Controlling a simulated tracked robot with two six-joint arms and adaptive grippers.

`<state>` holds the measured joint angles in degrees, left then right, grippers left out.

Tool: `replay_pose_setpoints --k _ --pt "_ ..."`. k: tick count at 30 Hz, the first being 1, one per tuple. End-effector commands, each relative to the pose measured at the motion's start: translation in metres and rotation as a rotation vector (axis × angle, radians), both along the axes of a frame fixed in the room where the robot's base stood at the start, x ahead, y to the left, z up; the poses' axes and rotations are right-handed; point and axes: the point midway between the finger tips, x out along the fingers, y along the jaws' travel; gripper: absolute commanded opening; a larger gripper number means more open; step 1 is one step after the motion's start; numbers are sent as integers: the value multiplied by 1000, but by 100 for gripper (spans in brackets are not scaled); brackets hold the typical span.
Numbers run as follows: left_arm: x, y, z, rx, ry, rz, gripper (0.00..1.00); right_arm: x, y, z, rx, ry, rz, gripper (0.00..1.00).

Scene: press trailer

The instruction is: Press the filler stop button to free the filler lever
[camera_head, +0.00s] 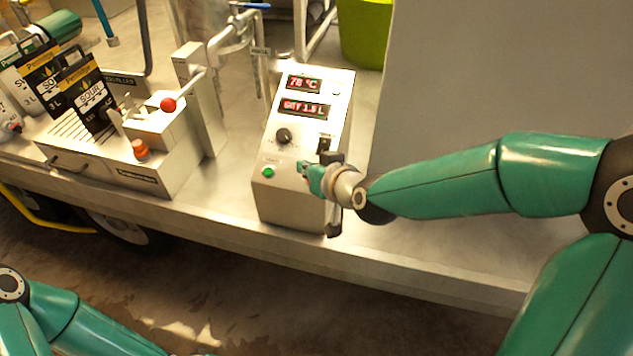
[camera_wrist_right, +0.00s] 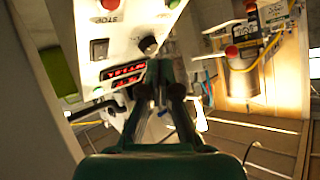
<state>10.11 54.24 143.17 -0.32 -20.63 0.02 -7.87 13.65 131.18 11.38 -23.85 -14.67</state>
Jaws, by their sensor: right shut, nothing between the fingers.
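A metal control box (camera_head: 283,206) stands on the trailer deck in the head view, with a dark knob, a green button and two red displays. A red button (camera_wrist_right: 109,4) marked STOP shows at the top edge of the right wrist view; in the head view my right gripper seems to hide it. My right gripper (camera_head: 308,172) is shut and empty, close over the box's lower right face; I cannot tell if it touches. A lever with a red ball knob (camera_head: 168,104) is on the filler at left. My left gripper is out of view.
The filler bench (camera_head: 108,172) holds an orange-red mushroom button (camera_head: 141,148) and black pouches (camera_head: 86,92). Pipes (camera_head: 232,38) rise behind. A grey panel (camera_head: 440,80) stands right of the box. Bare deck lies between bench and box.

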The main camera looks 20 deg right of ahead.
Motion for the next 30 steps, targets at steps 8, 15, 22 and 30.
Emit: replay_pose_setpoints --k 8,15,22,30 --pt "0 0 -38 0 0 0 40 14 -10 -40 1 2 -2 0" --pt "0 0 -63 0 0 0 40 25 -18 -62 0 0 -1 0" --pt "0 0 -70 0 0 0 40 28 -20 -67 0 1 -2 0" --pt "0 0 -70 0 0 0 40 29 -21 -67 0 2 -2 0"
